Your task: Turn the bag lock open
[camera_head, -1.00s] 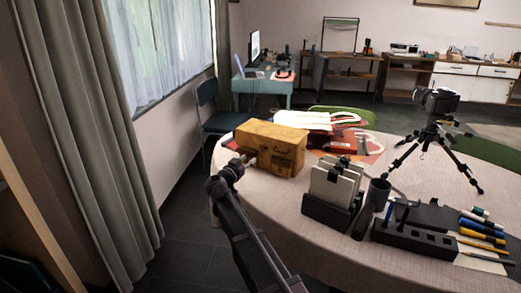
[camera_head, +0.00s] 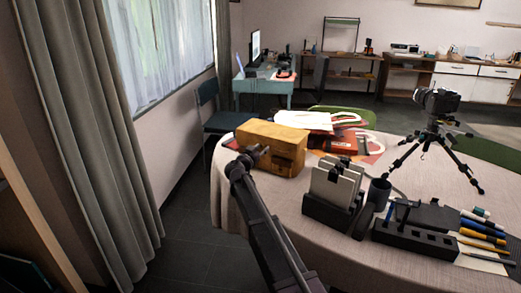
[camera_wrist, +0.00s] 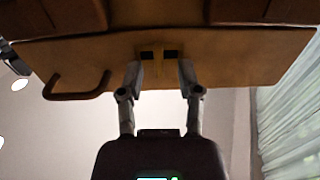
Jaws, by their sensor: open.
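The tan bag (camera_head: 285,140) stands on the round table near its left edge. In the wrist view the bag (camera_wrist: 240,55) spans the upper part, with a curved handle (camera_wrist: 78,92) at left. The lock (camera_wrist: 158,54) is a small tan plate with dark square parts near the middle of the bag's face. My gripper (camera_wrist: 160,72) is open, one finger on each side of the lock; I cannot tell whether they touch it. In the head view my gripper (camera_head: 254,156) is at the bag's left front and hides part of it; the lock cannot be made out there.
A file holder with cards (camera_head: 335,185), a dark cup (camera_head: 379,192) and a black organizer (camera_head: 415,240) stand right of my arm. A camera on a tripod (camera_head: 436,110) is farther right. Red and white items (camera_head: 325,122) lie behind the bag. Floor is clear at left.

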